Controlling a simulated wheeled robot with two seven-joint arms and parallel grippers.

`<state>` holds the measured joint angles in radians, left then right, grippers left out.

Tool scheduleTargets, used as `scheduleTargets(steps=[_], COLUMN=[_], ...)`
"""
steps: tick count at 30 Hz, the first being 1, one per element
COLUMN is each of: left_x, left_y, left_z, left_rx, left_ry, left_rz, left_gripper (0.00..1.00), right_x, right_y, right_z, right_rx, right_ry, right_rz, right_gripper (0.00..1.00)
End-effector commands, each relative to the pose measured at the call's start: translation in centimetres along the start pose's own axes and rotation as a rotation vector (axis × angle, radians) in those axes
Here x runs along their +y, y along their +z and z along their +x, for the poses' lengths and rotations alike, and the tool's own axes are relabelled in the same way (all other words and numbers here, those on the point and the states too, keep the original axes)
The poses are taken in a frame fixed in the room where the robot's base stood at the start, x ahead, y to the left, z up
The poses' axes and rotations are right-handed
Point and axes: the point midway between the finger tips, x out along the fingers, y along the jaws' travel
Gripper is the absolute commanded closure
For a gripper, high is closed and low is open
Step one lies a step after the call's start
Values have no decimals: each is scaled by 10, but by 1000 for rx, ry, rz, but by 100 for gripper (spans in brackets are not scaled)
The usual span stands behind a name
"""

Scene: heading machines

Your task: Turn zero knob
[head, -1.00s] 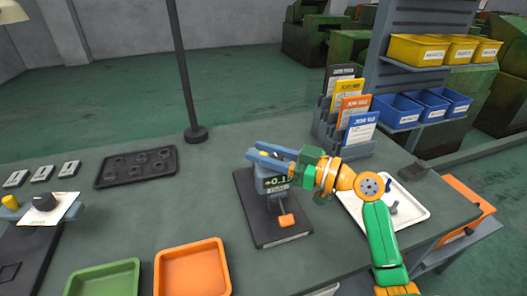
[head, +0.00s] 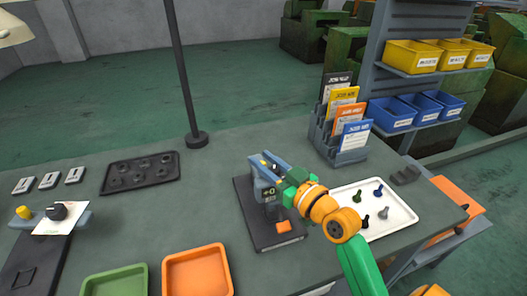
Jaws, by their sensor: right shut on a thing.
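A dark gauge stand (head: 250,216) with a digital indicator (head: 266,192) and an orange block (head: 284,226) on its base is on the bench at the centre. The part of the display that shows reads "+0"; the rest is hidden. My right gripper (head: 263,163) comes in from the right, at the top of the indicator. Its blue-grey fingers are shut on the zero knob, which they mostly cover. My left gripper is not in view.
A white tray (head: 402,219) with several small bolts lies under and beside my right arm. A card rack (head: 324,141) stands behind it. Orange (head: 197,250) and green (head: 117,281) trays are at the front. A thin post (head: 184,75) rises behind the stand.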

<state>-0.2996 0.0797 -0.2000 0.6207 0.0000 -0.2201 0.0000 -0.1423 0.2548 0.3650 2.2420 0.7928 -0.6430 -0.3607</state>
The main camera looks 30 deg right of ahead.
Motion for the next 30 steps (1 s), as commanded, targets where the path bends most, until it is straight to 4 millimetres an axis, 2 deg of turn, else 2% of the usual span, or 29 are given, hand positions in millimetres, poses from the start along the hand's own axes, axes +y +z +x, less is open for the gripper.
scheduleTargets(steps=[1, 3, 12, 30], left_x=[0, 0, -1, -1], left_y=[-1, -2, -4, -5], left_z=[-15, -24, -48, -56], left_rx=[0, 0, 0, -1], left_ry=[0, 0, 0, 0], left_rz=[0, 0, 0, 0], left_gripper=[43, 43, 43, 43], right_x=[0, 2, 8, 11], right_y=[-8, -8, -4, 0], right_z=[0, 0, -1, -2], right_rx=[-1, -1, 0, 0], right_ry=[34, 88, 268, 358], right_rz=[6, 8, 4, -3], right_gripper=[100, 100, 100, 100])
